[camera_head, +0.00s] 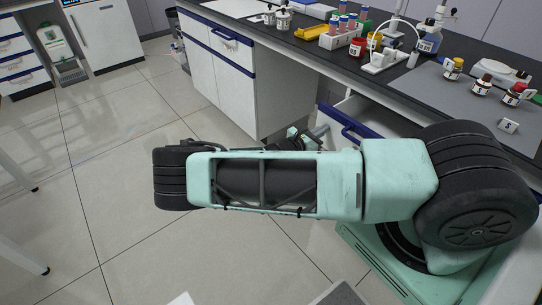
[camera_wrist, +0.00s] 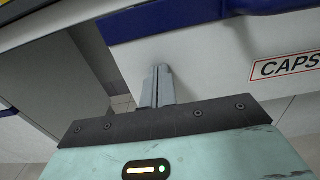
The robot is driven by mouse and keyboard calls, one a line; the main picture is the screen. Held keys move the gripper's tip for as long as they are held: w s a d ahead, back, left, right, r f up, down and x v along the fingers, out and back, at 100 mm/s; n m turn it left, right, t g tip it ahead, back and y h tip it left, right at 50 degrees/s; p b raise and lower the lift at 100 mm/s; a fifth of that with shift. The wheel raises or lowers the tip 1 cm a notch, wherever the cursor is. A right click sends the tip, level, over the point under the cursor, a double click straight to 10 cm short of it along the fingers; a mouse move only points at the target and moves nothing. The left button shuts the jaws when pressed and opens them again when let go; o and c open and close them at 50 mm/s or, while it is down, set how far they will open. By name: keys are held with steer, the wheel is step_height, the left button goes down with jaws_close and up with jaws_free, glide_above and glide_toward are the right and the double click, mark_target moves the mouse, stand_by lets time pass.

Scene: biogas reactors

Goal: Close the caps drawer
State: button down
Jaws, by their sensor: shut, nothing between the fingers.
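The caps drawer stands out from under the bench, with its blue handle edge (camera_head: 349,125) and part of its white inside showing in the head view. In the wrist view its white front (camera_wrist: 215,60) carries a "CAPS" label (camera_wrist: 288,66) at the right and a blue handle (camera_wrist: 190,17) along the top. My gripper (camera_wrist: 161,70) is shut and empty, its fingertips pointing at the white front just below the handle, left of the label. They look close to the front; I cannot tell whether they touch. In the head view my arm hides most of the drawer front.
The dark benchtop (camera_head: 315,52) above holds a tube rack (camera_head: 343,38), small bottles (camera_head: 483,84) and a white stand (camera_head: 388,60). Another white cabinet with a blue-handled drawer (camera_head: 225,37) stands further left.

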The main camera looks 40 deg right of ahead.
steer(key=d, duration=0.8)
steer(key=w+d+p, duration=0.1)
steer(key=d, duration=0.3)
steer(key=shift+d, duration=0.2)
steer(key=shift+d+r, duration=0.1)
steer(key=shift+d, duration=0.5)
